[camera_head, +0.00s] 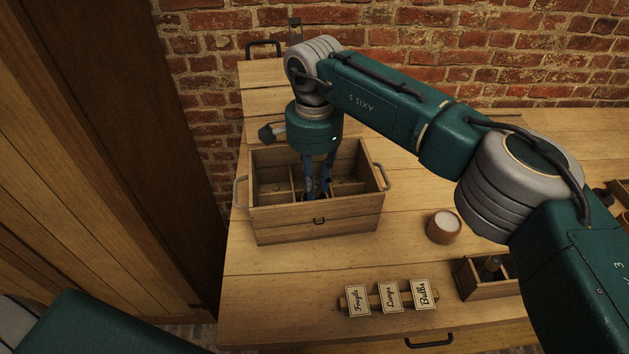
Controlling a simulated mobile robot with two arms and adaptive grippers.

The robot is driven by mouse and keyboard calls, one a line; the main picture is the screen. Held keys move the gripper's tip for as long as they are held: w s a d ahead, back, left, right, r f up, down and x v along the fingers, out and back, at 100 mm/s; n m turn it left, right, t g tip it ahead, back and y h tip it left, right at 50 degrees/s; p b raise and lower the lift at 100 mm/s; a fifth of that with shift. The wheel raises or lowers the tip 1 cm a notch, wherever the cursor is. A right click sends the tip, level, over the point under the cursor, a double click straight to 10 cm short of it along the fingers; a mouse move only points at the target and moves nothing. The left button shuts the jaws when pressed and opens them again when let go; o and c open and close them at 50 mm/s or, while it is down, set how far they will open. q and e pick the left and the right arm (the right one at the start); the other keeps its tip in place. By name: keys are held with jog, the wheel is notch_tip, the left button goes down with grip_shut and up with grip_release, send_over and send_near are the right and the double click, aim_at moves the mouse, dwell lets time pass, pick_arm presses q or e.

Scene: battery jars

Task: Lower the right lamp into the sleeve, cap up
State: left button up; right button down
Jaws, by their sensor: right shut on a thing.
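A wooden crate (285,222) with inner dividers and side handles stands on the table; its compartments are the likely place of the sleeve, which I cannot single out. My right gripper (317,188) points straight down into the crate, its fingers below the rim level in the picture. It is shut on a small dark thing, probably the lamp, mostly hidden by the fingers and front wall. I cannot tell its cap or whether it touches the bottom. Small pale things (278,187) show dimly in the left compartments. My left gripper is out of view.
A small wooden box (477,284) with a dark rounded item (491,266) stands at right. A round wooden cup (444,227) with a white top sits right of the crate. Label cards (389,297) reading Fragile, Lamps and Bulbs stand in front. A brick wall (420,30) closes the back.

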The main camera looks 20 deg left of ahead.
jog(key=shift+f+b, duration=0.6)
jog(key=shift+f, duration=0.2)
dwell(0.4)
jog(key=c, duration=1.5)
grip_release()
jog(key=shift+r, duration=0.15)
